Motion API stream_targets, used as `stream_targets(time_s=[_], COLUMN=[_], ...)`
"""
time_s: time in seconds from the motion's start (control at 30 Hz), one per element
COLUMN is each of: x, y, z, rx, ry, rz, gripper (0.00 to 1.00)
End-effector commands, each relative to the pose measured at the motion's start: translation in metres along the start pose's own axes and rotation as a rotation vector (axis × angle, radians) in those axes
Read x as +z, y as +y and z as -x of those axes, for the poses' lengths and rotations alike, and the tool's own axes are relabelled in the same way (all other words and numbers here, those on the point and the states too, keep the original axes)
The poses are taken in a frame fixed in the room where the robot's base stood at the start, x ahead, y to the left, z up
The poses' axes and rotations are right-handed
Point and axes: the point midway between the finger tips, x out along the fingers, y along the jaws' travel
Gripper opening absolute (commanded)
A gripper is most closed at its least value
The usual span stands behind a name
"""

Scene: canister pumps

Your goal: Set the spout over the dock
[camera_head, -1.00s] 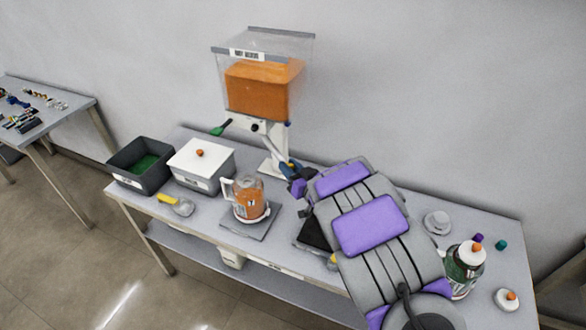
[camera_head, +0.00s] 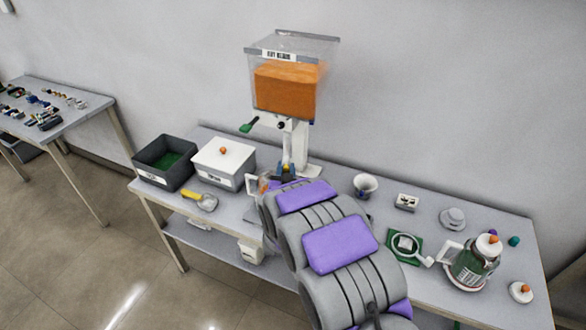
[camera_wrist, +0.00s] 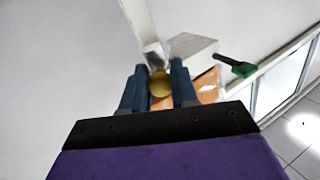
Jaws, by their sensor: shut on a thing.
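The dispenser (camera_head: 290,95) has a clear hopper with orange contents on a white stand (camera_head: 296,145). In the wrist view its white spout arm (camera_wrist: 138,18) comes down to a round yellow-brown knob (camera_wrist: 160,84). My gripper (camera_head: 287,170) is at the stand's foot in the head view. In the wrist view my gripper (camera_wrist: 160,86) has its blue fingers on both sides of the knob, shut on it. The jug (camera_head: 263,184), with orange contents, shows only in part beside my gripper. My arm hides the dock area below the gripper, so I cannot tell how the spout lies over it.
A dark bin (camera_head: 163,162), a white lidded box (camera_head: 223,162) and a yellow-handled scoop (camera_head: 200,198) stand on the left. A cup (camera_head: 365,185), a green pad (camera_head: 398,255) and a green canister (camera_head: 474,262) stand on the right. The dispenser's green handle (camera_head: 248,127) sticks out left.

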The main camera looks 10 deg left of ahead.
Motion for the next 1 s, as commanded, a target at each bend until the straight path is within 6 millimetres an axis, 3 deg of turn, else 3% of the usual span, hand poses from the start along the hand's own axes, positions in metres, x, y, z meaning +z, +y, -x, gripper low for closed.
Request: stream_targets(time_s=[0.03, 0.4, 1.0], x=[0.001, 0.006, 0.012], y=[-0.011, -0.04, -0.064], z=[0.001, -0.004, -0.015], rx=[0.022, 0.222, 0.393], ry=[0.0, 0.041, 0.079], rz=[-0.004, -0.002, -0.001], gripper=[0.0, 0.0, 0.0])
